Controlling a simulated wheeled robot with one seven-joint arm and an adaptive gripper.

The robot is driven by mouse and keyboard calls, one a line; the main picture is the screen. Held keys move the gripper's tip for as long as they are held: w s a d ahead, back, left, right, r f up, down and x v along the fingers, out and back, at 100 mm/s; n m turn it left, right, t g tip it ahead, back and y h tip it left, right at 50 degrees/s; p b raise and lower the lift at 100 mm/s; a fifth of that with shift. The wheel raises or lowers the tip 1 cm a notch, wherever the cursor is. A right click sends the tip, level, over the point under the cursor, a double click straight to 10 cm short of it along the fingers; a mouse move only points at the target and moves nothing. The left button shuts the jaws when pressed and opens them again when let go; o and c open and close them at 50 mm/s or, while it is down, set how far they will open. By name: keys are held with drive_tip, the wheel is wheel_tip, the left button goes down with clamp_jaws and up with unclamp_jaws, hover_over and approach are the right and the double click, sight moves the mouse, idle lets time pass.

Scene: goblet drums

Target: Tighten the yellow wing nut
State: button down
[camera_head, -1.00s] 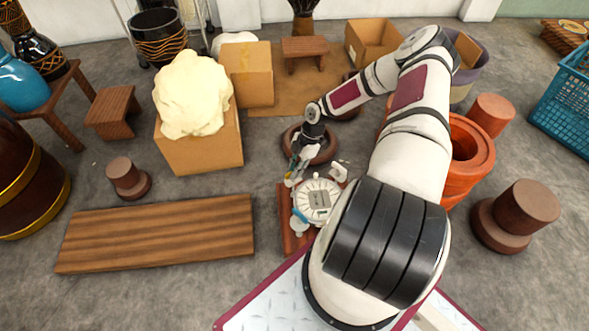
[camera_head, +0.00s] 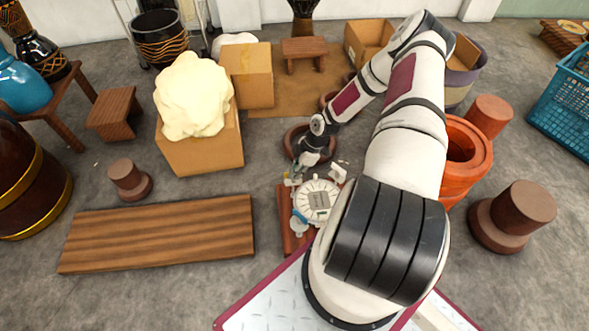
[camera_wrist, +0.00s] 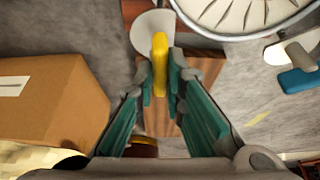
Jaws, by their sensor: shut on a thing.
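The yellow wing nut (camera_wrist: 160,62) is upright between the green-padded fingertips of my gripper (camera_wrist: 161,80) in the wrist view. My gripper is shut on it. The nut sits against a pale rounded lug (camera_wrist: 152,32) beside the round, pale drum face (camera_wrist: 240,12). In the head view the drum face (camera_head: 316,201) lies on a brown wooden stand (camera_head: 284,222), and my gripper (camera_head: 294,180) is at its upper left edge. The nut is too small to make out clearly there.
A blue wing piece (camera_wrist: 298,80) is at the right of the wrist view. A cardboard box (camera_wrist: 50,100) stands to the left. In the head view, a wooden plank (camera_head: 160,235) lies left of the stand, and an orange pot (camera_head: 463,165) stands to the right.

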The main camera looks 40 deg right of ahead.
drive_tip(key=m+h+p, duration=0.1)
drive_tip(key=m, duration=0.2)
drive_tip(key=m+t+h+p, duration=0.1)
drive_tip(key=m, duration=0.2)
drive_tip(key=shift+s+a+r+t, duration=0.1)
drive_tip(key=shift+a+t, duration=0.05)
drive_tip(key=shift+t, duration=0.15)
drive_tip(key=m+h, duration=0.1)
drive_tip(key=m, duration=0.2)
drive_tip(key=m+h+p, duration=0.1)
drive_tip(key=m, duration=0.2)
drive_tip(key=shift+a+t, duration=0.1)
drive_tip(key=shift+t, duration=0.2)
drive_tip(key=m+h+p, duration=0.1)
drive_tip(key=m+h, duration=0.1)
drive_tip(key=m, duration=0.2)
drive_tip(key=shift+a, duration=0.1)
drive_tip(key=shift+m+g+h, duration=0.6)
drive_tip(key=shift+m, duration=1.5)
drive_tip(key=c, duration=1.7)
unclamp_jaws()
drive_tip(key=shift+o, duration=0.2)
